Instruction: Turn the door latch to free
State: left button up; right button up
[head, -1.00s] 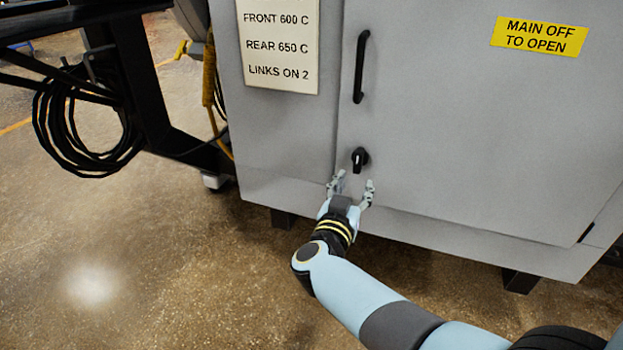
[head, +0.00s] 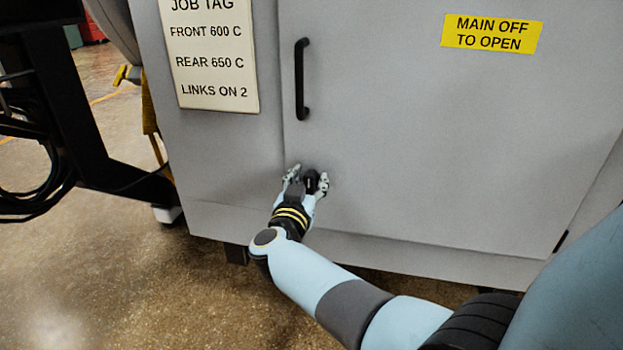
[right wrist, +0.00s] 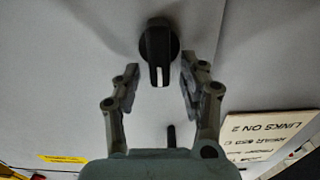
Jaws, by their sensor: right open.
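The door latch (head: 311,180) is a small black knob low on the left side of the grey cabinet door (head: 430,150). In the right wrist view the latch (right wrist: 159,50) shows a white mark on its grip. My right gripper (head: 307,179) is open, with one finger on each side of the latch. In the right wrist view its fingertips (right wrist: 160,72) reach to about the latch's lower part, with visible gaps on both sides. The left gripper is out of view.
A black vertical handle (head: 301,79) is above the latch. A job tag (head: 208,55) and a yellow sign (head: 491,33) are on the cabinet. A black frame with coiled cable (head: 40,185) stands at left. Floor is open at lower left.

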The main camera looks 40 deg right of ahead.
jog(key=shift+c, duration=0.4)
grip_shut()
